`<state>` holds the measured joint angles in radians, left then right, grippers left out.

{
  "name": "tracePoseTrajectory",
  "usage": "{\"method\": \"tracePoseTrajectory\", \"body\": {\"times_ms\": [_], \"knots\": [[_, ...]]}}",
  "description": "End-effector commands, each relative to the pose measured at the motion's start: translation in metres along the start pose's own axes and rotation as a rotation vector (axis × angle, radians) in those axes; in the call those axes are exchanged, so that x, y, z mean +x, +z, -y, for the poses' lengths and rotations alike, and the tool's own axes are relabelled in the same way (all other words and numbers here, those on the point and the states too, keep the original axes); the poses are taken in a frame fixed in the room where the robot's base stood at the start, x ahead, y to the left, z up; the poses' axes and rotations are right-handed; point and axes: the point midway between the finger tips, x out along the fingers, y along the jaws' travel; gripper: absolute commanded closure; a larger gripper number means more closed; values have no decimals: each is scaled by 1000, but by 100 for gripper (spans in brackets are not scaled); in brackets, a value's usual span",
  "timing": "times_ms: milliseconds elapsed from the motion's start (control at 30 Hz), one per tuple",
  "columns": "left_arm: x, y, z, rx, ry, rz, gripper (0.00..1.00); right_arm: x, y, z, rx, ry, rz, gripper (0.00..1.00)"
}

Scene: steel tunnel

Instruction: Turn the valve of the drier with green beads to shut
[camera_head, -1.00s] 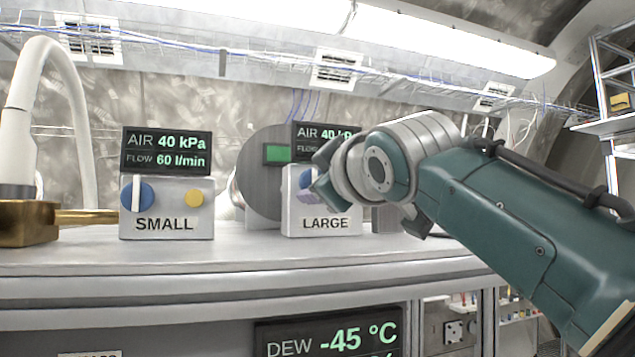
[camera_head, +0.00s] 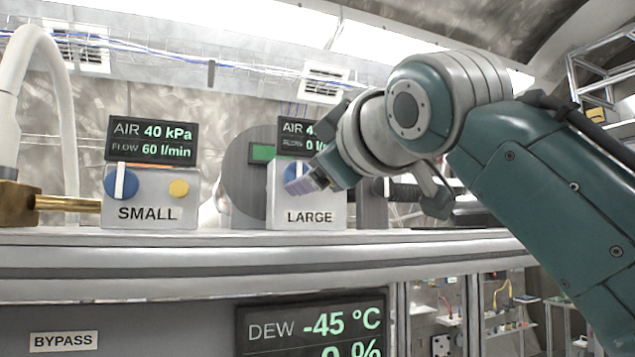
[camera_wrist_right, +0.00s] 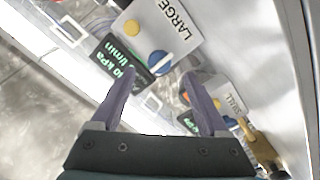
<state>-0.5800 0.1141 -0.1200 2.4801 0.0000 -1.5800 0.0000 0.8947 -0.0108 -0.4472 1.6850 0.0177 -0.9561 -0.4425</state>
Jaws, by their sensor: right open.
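The LARGE control box (camera_head: 335,195) stands on the bench, with a blue valve knob (camera_head: 292,170) partly hidden behind my right gripper (camera_head: 307,183). In the right wrist view, the open, empty right gripper (camera_wrist_right: 158,73) has its fingertips either side of the same blue knob (camera_wrist_right: 162,64); I cannot tell whether they touch it. The SMALL control box (camera_head: 150,197) has a blue knob (camera_head: 122,181) with an upright white bar. Behind the LARGE box, a round grey body (camera_head: 240,180) has a green window (camera_head: 263,153); beads cannot be made out. My left gripper is not in view.
The SMALL display (camera_head: 152,141) reads 40 kPa and 60 l/min. The LARGE display (camera_head: 296,127) is partly covered; its flow appears to read 0 l/min. A brass fitting (camera_head: 18,210) and white hose (camera_head: 62,90) stand at left. A dew-point display (camera_head: 312,325) hangs below the bench edge.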

Motion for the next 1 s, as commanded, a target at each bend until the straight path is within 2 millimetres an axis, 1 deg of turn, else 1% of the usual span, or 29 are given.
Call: {"method": "tracePoseTrajectory", "body": {"times_ms": [33,100,200,333,467,1000], "knots": [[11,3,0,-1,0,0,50,-8,4,3,-1,4,-3,22],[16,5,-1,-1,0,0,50,-18,3,3,-1,4,-3,22],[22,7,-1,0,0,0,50,-30,2,2,0,3,-2,22],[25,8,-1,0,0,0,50,-38,1,0,0,2,-1,22],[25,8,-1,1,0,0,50,-41,1,0,0,1,1,22],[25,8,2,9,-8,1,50,-41,0,0,0,1,1,22]]}}
